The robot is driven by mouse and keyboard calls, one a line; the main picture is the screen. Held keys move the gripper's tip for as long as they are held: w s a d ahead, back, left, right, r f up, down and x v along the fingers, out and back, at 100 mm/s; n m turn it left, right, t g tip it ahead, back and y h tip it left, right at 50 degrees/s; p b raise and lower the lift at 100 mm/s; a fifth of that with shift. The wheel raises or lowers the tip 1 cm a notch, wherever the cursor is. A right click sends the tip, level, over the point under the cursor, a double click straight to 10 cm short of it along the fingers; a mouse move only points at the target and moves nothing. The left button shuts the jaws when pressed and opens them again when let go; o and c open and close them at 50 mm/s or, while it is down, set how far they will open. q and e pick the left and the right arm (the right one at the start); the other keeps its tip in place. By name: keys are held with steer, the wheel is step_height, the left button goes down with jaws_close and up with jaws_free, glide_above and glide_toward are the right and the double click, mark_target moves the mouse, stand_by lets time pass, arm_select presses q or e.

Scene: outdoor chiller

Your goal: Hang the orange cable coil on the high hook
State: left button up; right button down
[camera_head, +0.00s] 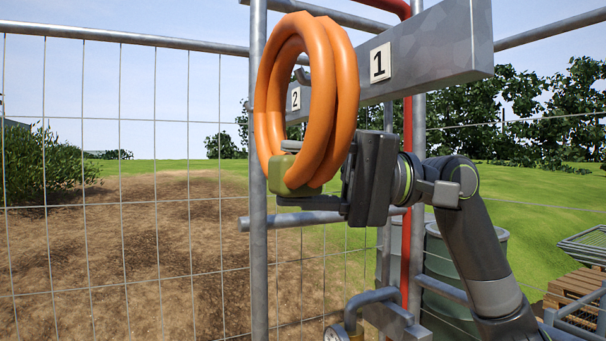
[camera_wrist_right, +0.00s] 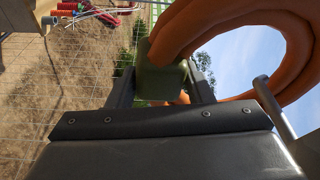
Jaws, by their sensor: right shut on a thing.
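The orange cable coil (camera_head: 346,85) hangs upright in front of the fence. My right gripper (camera_head: 302,178) is shut on the olive-green block (camera_head: 299,170) at the coil's lower part. In the right wrist view the block (camera_wrist_right: 160,82) sits between the two fingers, and the coil (camera_wrist_right: 222,14) curves up and to the right. A grey metal hook (camera_head: 302,76) shows through the coil's opening, near the label "2" (camera_head: 296,98). Its base is partly hidden by the coil. I cannot tell how far the coil is from the hook in depth. My left gripper is not in view.
A grey beam (camera_head: 438,45) with the label "1" (camera_head: 380,62) runs right of the coil. A grey post (camera_head: 258,250) and a red pipe (camera_head: 407,130) stand close by. Wire fencing (camera_head: 120,180) fills the left. Drums (camera_head: 455,255) and pallets (camera_head: 580,290) are lower right.

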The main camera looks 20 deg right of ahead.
steer(key=shift+d, duration=0.1)
steer(key=shift+w+d+b, duration=0.1)
steer(key=shift+d+b, duration=0.2)
steer(key=shift+d, duration=0.1)
steer(key=shift+w+b+v, duration=0.2)
steer(key=shift+b+v, duration=0.1)
steer(key=shift+v, duration=0.55)
steer(key=shift+w+b+v, duration=0.15)
steer(key=shift+b+v, duration=0.15)
steer(key=shift+v, duration=0.5)
steer(key=shift+r, duration=0.1)
steer(key=shift+f+b, duration=0.5)
steer(key=shift+c, duration=0.8)
jaws_free()
steer(key=shift+s+f, duration=0.1)
steer(key=shift+f, duration=0.1)
